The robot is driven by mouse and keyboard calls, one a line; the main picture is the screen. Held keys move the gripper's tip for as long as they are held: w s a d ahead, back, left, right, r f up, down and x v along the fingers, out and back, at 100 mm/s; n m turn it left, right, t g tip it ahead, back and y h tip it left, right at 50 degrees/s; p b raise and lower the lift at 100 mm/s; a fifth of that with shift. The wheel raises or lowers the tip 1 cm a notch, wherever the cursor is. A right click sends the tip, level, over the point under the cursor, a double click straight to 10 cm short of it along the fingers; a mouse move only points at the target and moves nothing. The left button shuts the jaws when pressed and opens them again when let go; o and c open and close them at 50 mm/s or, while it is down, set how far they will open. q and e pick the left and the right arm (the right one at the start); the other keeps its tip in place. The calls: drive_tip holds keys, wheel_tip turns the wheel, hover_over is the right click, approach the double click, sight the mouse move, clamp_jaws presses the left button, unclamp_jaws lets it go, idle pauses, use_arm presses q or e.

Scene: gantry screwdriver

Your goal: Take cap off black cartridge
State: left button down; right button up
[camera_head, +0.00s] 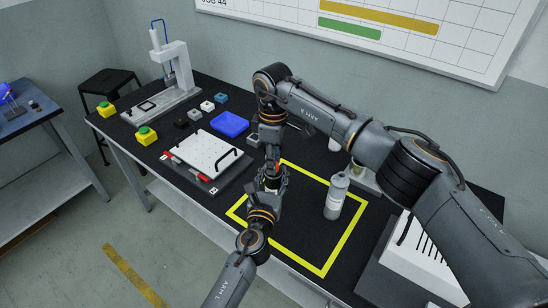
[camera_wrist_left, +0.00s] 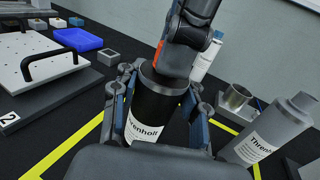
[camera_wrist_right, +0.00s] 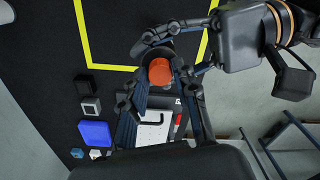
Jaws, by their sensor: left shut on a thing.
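The black cartridge (camera_wrist_left: 155,100) with a white label stands upright in the left wrist view. My left gripper (camera_head: 271,184) is shut around its body, one finger on each side. The orange cap (camera_wrist_right: 160,72) sits on top of the cartridge; in the left wrist view only a sliver of the cap (camera_wrist_left: 158,54) shows beside my right finger. My right gripper (camera_wrist_right: 166,85) points down from above, with its fingers open on either side of the cap. In the head view my right gripper (camera_head: 273,160) hides the cap.
A grey bottle (camera_head: 336,196) stands on the right inside the yellow taped square (camera_head: 327,268). A metal cup (camera_wrist_left: 237,98) and a white-labelled bottle (camera_wrist_left: 206,58) stand behind. A white plate with black handles (camera_head: 208,153) and a blue tray (camera_head: 230,124) lie to the left.

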drive_tip(key=shift+w+d, duration=0.1)
drive_tip(key=shift+w, duration=0.1)
clamp_jaws()
drive_tip(key=shift+w, duration=0.1)
